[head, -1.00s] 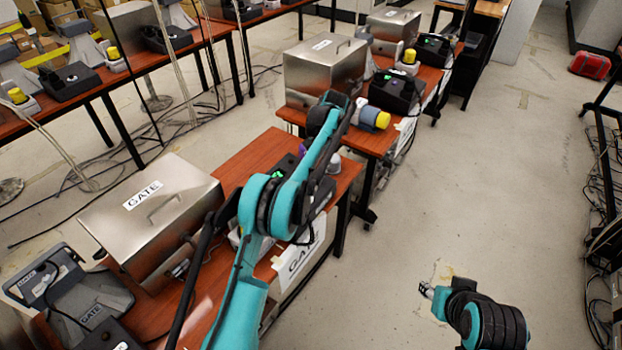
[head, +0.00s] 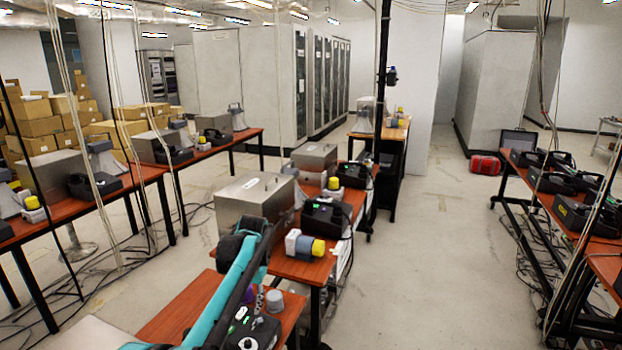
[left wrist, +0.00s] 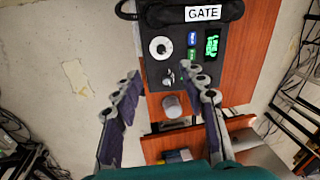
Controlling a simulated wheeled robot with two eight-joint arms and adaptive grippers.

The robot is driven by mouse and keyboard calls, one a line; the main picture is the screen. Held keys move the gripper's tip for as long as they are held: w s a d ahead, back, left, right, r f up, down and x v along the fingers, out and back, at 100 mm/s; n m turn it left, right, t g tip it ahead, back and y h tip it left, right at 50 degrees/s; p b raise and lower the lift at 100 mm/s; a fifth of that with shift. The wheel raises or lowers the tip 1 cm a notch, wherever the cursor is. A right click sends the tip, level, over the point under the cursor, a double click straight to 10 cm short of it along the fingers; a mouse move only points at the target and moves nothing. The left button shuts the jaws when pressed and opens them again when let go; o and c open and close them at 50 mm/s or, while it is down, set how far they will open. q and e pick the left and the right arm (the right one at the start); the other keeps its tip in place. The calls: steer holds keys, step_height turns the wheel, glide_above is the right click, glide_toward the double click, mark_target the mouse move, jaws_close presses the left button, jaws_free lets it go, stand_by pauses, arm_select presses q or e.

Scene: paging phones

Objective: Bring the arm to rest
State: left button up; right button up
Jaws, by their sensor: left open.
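My left arm rises from the bottom of the head view, with its teal forearm up to a bent black joint. Its gripper (head: 248,296) hangs over the near table, mostly hidden there by the arm. In the left wrist view the left gripper (left wrist: 164,82) is open and empty, its two fingers spread apart. Beyond and between the fingertips is a black paging phone (left wrist: 175,55) with a GATE label, white dial and green screen. A small grey cylinder (left wrist: 172,105) stands beside it. My right gripper is out of view.
The near wooden table (head: 180,302) carries the phone. More tables stand left and right. The floor (head: 420,260) right of centre is clear.

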arm_select(q)
steer(key=s+r+t, duration=0.2)
steer(key=s+r, duration=0.3)
steer(key=s, duration=0.4)
steer(key=s+f+n+t+h, duration=0.1)
steer(key=s+f+t, duration=0.1)
steer(key=s, duration=1)
steer(key=s+f+n+t, duration=0.1)
steer(key=s+f, duration=0.3)
steer(key=s, duration=0.7)
steer(key=shift+s+d+t+h, duration=0.3)
steer(key=shift+s+t+h, duration=0.1)
steer(key=shift+t, duration=0.3)
steer(key=shift+c, duration=0.3)
